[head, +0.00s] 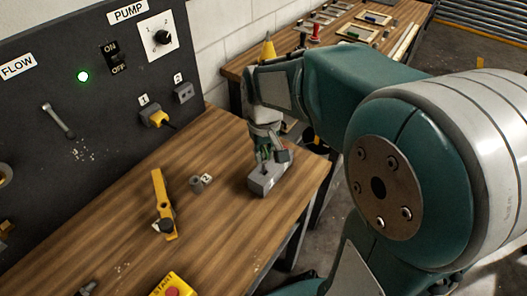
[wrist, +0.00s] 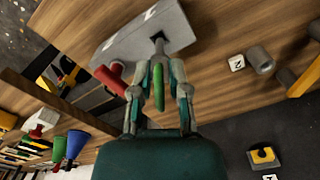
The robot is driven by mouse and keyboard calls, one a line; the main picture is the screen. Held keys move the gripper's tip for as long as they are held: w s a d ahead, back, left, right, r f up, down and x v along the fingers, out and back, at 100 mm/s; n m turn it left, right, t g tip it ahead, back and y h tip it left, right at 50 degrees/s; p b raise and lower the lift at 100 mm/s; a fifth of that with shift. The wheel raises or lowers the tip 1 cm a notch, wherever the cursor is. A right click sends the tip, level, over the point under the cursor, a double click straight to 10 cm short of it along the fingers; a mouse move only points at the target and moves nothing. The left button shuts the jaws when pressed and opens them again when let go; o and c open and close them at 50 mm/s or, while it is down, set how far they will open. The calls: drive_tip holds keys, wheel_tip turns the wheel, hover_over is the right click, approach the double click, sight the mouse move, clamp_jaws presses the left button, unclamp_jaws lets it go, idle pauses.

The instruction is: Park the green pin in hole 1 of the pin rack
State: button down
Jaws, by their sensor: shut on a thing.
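The grey pin rack (head: 262,184) lies on the wooden bench near its right edge. Its sloped grey body (wrist: 130,45) also fills the upper left of the wrist view, with number labels on it. My gripper (head: 268,155) is just above the rack. I cannot tell whether that end is inside a hole. A red pin (wrist: 108,77) stands at the rack's edge, left of my fingers.
A grey socket with a number 2 tag (head: 197,184) and a yellow-handled lever (head: 162,205) are on the bench, left of the rack. The pump panel (head: 95,100) stands behind. A second bench (head: 290,40) with trays is beyond.

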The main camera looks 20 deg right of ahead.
drive_tip(key=shift+f, duration=2.15)
idle(1.1)
drive_tip(key=c, duration=0.5)
unclamp_jaws()
drive_tip(key=shift+c, duration=0.2)
drive_tip(key=o, duration=0.3)
drive_tip(key=shift+o, duration=0.2)
drive_tip(key=shift+r, duration=3.45)
